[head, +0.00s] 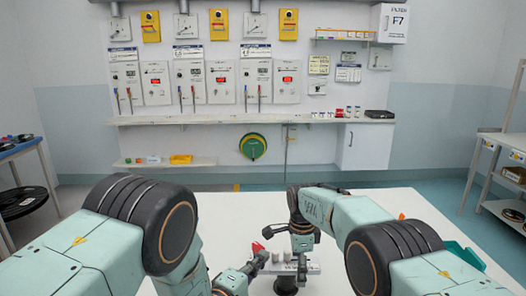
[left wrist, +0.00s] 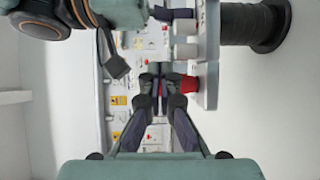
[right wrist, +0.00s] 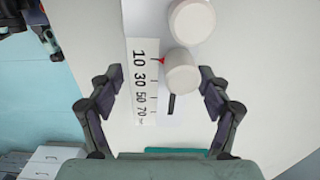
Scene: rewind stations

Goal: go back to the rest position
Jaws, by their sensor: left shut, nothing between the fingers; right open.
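My left gripper (head: 262,258) is shut and empty, low over the white table beside a small station with pale knobs (head: 281,256). In the left wrist view its fingertips (left wrist: 160,78) meet, and a red part (left wrist: 189,84) shows just beyond them; I cannot tell whether they touch. My right gripper is open; in the right wrist view its fingers stand wide apart (right wrist: 160,82), with a white cylinder (right wrist: 181,71) and a printed scale strip (right wrist: 141,88) seen between them. In the head view the right arm's wrist hangs over the station, its fingers hard to make out.
A green tray (head: 463,256) lies at the table's right. A wall shelf (head: 250,118), a left side table (head: 18,147) and a right rack (head: 500,142) stand beyond.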

